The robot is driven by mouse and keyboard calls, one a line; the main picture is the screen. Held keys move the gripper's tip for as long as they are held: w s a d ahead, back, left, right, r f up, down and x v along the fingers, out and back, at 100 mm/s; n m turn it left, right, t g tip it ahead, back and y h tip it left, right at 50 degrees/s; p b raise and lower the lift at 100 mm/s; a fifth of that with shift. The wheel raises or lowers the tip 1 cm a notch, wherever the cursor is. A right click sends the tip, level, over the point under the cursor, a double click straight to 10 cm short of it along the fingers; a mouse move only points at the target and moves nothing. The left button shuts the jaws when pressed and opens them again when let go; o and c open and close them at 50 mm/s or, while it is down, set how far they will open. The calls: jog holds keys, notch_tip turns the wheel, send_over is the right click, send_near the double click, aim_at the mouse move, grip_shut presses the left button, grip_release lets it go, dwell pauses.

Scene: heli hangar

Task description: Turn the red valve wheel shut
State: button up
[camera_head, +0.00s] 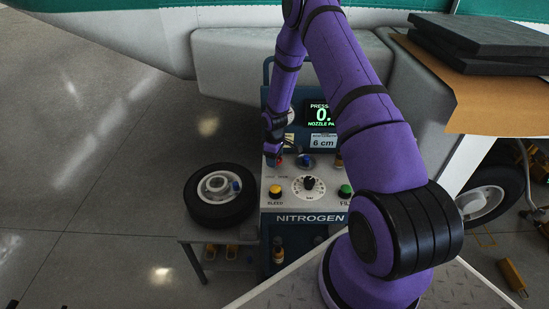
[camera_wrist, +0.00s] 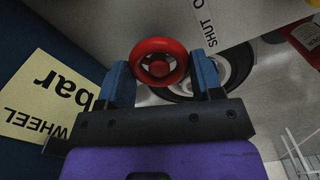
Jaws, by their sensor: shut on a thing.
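The red valve wheel (camera_wrist: 159,48) is in the upper middle of the wrist view, a round rim with a spoked hub. My gripper (camera_wrist: 160,66) has its two blue fingers on opposite sides of the rim and is shut on the wheel. In the head view my gripper (camera_head: 274,152) is at the left part of the nitrogen cart's panel (camera_head: 270,205). There the wheel is mostly hidden by the gripper and too small to make out clearly.
A white label reading "SHUT" (camera_wrist: 204,32) is beside the wheel. A yellow note (camera_wrist: 45,105) is at left. A wheel with a black tire (camera_head: 221,212) lies on a low stand left of the cart. A yellow button (camera_head: 275,191) and a dial (camera_head: 309,185) sit near my gripper.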

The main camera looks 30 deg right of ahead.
jog(key=m, duration=0.5)
jog(key=shift+w+d+m, duration=0.1)
jog(key=shift+m, duration=0.2)
jog(key=shift+d+m, duration=0.1)
jog(key=shift+m, duration=2.1)
jog(key=o, duration=0.9)
jog(key=shift+o, duration=0.2)
notch_tip(320, 180, up, 11)
